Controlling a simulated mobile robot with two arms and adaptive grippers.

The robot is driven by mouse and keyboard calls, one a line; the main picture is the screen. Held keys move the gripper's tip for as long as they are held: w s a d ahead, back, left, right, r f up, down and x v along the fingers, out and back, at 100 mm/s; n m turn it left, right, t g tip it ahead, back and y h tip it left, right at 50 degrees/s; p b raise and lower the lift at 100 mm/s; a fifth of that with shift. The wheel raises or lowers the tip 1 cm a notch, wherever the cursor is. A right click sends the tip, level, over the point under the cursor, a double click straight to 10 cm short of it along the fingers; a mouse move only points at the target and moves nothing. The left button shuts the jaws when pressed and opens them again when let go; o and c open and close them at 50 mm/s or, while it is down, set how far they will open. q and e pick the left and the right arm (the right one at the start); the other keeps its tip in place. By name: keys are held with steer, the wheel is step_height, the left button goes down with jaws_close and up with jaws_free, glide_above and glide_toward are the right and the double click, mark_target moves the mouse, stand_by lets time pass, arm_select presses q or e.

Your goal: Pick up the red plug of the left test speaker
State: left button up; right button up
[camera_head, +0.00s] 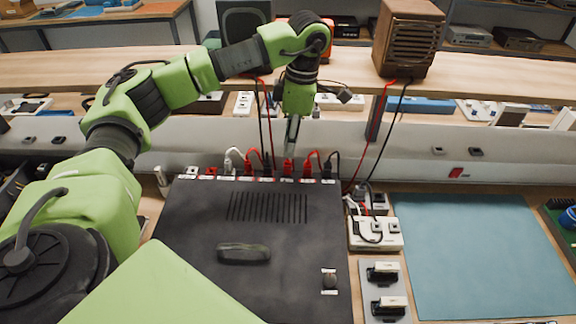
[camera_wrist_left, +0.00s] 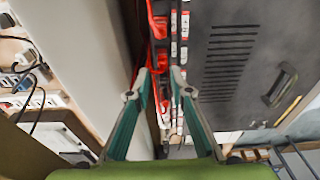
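A row of plugs sits along the back edge of the black amplifier (camera_head: 190,250). Red plugs (camera_head: 288,168) (camera_head: 248,169) (camera_head: 307,168) stand between black plugs (camera_head: 267,168) (camera_head: 328,167) and a white one (camera_head: 228,166). A red and a black cable hang from near the dark left speaker (camera_head: 245,18) toward this row; I cannot tell which plug each reaches. My left gripper (camera_head: 291,150) points down just above the middle red plug. In the left wrist view my left gripper (camera_wrist_left: 160,76) is open, with a gap between its fingertips, and red plugs (camera_wrist_left: 159,27) lie ahead. My right gripper is not in view.
A wooden shelf (camera_head: 120,72) runs behind, with a wooden speaker (camera_head: 408,38) at the right. A white power strip (camera_head: 375,233) and a teal mat (camera_head: 470,250) lie right of the amplifier. Loose cables hang close to my gripper.

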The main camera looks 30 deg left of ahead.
mark_target(288, 163)
arm_select(q)
steer(key=shift+f, duration=0.25)
steer(key=shift+s+f, duration=0.1)
steer(key=shift+f, duration=0.1)
steer(key=f+p, duration=0.2)
steer(key=f, duration=0.2)
steer(key=shift+s+f, duration=0.2)
steer(key=shift+f, duration=0.2)
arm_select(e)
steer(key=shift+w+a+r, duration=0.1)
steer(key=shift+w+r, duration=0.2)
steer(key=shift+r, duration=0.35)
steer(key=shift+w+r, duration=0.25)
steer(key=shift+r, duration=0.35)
arm_select(q)
jaws_close()
